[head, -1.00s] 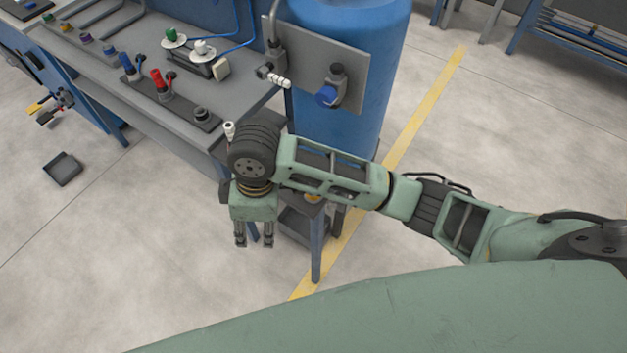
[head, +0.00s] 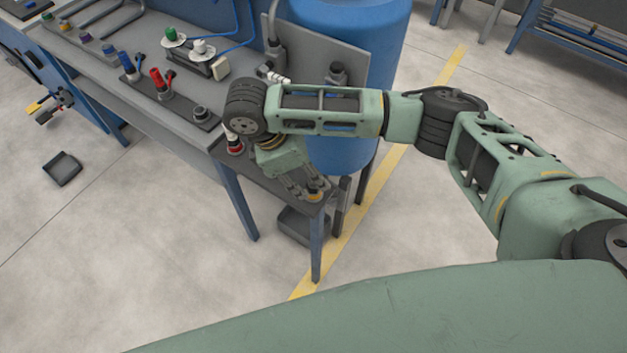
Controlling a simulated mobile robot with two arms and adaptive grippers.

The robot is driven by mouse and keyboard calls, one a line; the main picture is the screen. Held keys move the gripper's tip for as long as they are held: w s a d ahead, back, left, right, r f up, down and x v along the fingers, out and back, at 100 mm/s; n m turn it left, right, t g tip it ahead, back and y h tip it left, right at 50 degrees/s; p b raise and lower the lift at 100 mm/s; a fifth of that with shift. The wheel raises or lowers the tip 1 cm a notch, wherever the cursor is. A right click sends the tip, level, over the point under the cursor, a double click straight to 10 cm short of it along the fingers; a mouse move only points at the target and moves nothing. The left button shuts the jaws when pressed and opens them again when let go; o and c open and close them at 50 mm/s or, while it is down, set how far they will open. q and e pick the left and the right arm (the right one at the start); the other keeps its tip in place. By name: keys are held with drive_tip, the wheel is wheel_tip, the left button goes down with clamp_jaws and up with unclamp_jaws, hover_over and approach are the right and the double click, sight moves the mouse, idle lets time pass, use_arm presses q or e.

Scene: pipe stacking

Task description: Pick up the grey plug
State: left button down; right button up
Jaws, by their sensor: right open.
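My right gripper (head: 306,187) is open, above the near right corner of the grey workbench (head: 180,118). Its fingers point down and to the right, close to a small orange-and-dark piece (head: 315,184) at the corner; contact cannot be told. A short dark grey plug-like piece (head: 201,114) stands at the right end of a dark strip on the bench, left of the gripper. I cannot tell for certain that it is the grey plug. My wrist and forearm hide part of the bench end.
A red plug (head: 158,79) and a blue plug (head: 128,67) stand on the same strip. A red-and-white piece (head: 234,145) is beside my wrist. A blue tank (head: 345,150) stands behind my forearm.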

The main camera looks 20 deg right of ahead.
drive_tip(key=shift+x, duration=0.95)
drive_tip(key=shift+c, duration=0.2)
clamp_jaws()
